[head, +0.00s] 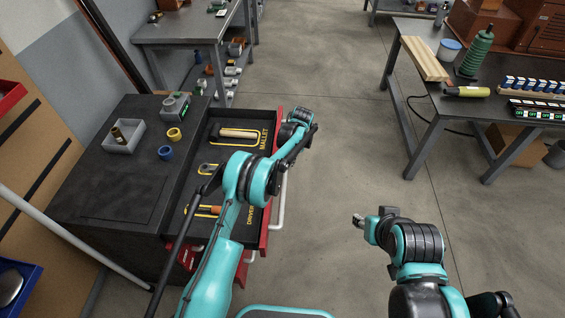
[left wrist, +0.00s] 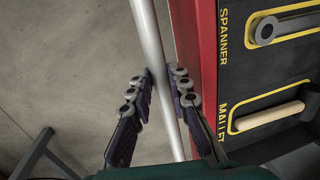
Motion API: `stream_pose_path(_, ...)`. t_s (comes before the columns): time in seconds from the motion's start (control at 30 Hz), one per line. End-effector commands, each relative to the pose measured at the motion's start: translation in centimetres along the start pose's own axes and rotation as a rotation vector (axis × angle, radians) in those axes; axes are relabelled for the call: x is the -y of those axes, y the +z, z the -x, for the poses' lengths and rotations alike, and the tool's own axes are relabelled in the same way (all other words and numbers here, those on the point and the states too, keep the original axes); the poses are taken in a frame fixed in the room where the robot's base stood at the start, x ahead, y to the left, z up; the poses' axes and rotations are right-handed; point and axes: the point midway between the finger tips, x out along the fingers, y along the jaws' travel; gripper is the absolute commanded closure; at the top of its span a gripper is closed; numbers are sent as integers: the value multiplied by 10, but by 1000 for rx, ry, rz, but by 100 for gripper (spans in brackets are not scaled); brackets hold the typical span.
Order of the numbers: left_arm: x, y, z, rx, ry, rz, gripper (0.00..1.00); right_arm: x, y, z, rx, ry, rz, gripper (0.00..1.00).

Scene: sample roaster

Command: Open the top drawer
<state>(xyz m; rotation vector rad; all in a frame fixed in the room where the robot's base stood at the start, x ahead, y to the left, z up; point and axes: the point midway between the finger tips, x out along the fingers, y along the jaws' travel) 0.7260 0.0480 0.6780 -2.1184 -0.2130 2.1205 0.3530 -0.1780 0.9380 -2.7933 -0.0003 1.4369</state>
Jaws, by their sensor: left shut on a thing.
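The top drawer (head: 262,238) of the dark cabinet (head: 120,170) stands pulled out, its red front towards the right in the head view. Its black insert shows a mallet (head: 238,133), a spanner and a driver (head: 208,210) in yellow-outlined slots. A long silver handle (head: 280,205) runs along the red front. My left gripper (head: 287,162) is at this handle. In the left wrist view, its fingers (left wrist: 162,82) are on either side of the handle bar (left wrist: 150,40), shut on it. My right gripper (head: 368,218) is over the floor, away from the cabinet; its finger gap is unclear.
A grey tray (head: 123,136) with a brown cylinder, a yellow ring (head: 174,134) and a blue ring (head: 165,152) sit on the cabinet top. A workbench (head: 430,95) with boards and bottles stands at right. The floor between is clear.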

Motion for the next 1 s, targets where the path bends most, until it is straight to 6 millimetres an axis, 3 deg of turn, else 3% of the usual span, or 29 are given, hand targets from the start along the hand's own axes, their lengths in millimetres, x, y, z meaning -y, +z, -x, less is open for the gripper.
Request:
stream_pose_path(0.47,-4,0,1,-1,1,0,100,0,0,0,0,0,0,60)
stream_pose_path(0.5,-4,0,1,-1,1,0,74,0,0,0,0,0,0,60)
stream_pose_path(0.57,-4,0,1,-1,0,0,61,0,0,0,0,0,0,60)
stream_pose_path(0.87,-4,0,2,0,0,0,61,0,0,0,0,0,0,60)
stream_pose_path(1.0,-4,0,13,-1,0,0,61,0,0,0,0,0,0,60)
